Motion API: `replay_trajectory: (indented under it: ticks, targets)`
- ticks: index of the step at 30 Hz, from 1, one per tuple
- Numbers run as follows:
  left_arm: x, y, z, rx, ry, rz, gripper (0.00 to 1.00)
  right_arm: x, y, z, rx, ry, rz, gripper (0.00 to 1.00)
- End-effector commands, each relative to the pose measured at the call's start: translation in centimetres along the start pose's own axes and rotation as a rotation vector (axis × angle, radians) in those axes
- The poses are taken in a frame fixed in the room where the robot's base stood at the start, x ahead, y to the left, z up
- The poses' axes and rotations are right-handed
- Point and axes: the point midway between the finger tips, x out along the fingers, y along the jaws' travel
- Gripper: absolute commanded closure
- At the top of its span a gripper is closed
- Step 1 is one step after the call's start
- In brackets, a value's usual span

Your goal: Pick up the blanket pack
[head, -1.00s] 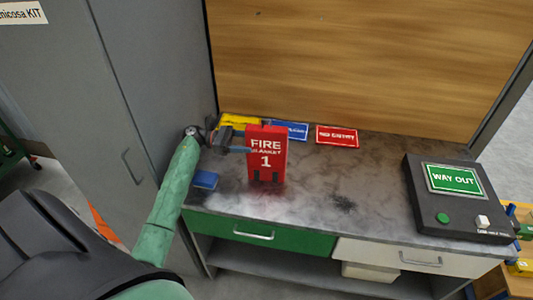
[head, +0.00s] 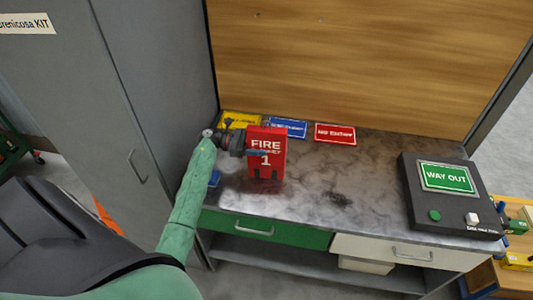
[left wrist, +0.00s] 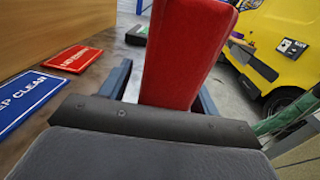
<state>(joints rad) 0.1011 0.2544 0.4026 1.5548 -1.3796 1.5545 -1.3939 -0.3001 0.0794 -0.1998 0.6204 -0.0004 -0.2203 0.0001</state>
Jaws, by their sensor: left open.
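The blanket pack (head: 266,158) is a red upright block marked "FIRE BLANKET 1", standing on the left part of the grey worktop. My left gripper (head: 255,152) reaches it from the left, with one finger showing across its front face. In the left wrist view the red pack (left wrist: 185,50) stands between the two blue-grey fingers of my left gripper (left wrist: 162,88), which are apart, one on each side of it. Whether either finger touches the pack is not clear. My right gripper is not in view.
Yellow (head: 238,120), blue (head: 284,128) and red (head: 335,134) sign plates lie behind the pack. A small blue item (head: 214,179) lies left of it. A black "WAY OUT" box (head: 450,195) stands at the right. The worktop (head: 350,175) between is clear.

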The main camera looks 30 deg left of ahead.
Motion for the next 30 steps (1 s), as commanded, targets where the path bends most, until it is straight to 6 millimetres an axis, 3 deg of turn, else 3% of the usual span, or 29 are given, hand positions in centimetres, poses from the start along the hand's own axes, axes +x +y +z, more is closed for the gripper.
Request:
replay_trajectory:
  ticks: [1,9,11,20,30]
  targets:
    - [0.0,0.0,0.0,0.0,0.0,0.0,0.38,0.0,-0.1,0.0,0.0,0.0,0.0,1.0]
    - [0.0,0.0,0.0,0.0,0.0,0.0,0.91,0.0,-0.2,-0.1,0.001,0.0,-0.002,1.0]
    - [0.0,0.0,0.0,0.0,0.0,0.0,1.0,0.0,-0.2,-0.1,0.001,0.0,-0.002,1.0]
    - [0.0,0.0,0.2,0.002,-0.001,0.0,1.0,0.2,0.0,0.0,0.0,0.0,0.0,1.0]
    - [-0.1,0.0,2.3,0.005,0.001,-0.001,1.0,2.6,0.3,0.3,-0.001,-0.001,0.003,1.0]
